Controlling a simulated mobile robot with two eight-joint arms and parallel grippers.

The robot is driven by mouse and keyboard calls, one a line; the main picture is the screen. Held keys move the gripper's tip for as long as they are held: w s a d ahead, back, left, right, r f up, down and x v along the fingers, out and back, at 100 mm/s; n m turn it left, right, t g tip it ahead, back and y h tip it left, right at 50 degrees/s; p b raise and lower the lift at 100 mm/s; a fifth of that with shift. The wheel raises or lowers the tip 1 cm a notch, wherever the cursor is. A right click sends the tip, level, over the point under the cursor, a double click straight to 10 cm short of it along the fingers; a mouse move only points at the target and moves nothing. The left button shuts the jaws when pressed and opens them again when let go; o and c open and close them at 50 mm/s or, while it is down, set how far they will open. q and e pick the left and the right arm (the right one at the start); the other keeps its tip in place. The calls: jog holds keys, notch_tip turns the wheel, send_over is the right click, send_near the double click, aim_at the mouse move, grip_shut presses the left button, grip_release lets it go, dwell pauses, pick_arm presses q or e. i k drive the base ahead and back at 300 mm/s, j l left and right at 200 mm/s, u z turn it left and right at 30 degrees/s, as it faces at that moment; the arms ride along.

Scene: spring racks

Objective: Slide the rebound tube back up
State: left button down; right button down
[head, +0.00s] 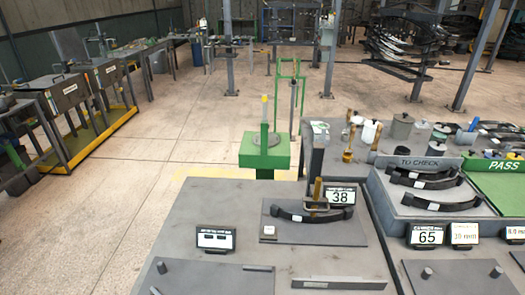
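No part is labelled as the rebound tube, and I cannot tell for sure which one it is. A short brass-coloured upright piece (317,190) stands at a small clamp-like frame (315,205) over a dark curved leaf spring (300,217) on a grey plate (330,234). A display reading 38 (340,197) stands right behind it. Farther back, a green pedestal (264,152) carries a round plate and an upright rod with a yellow top (264,108). Neither of my grippers is in view.
A display (216,240) and a flat bar (339,284) are on the near bench (190,213). At right are a TO CHECK rack with curved springs (423,181), a display reading 65 (427,236) and a green PASS area (500,189). Open floor (140,190) lies at left.

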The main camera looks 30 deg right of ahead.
aim_at(314, 200)
jog(key=z, duration=1.45)
jog(key=i+l+u, duration=0.1)
jog(key=l+u, duration=0.3)
jog(key=l, duration=0.4)
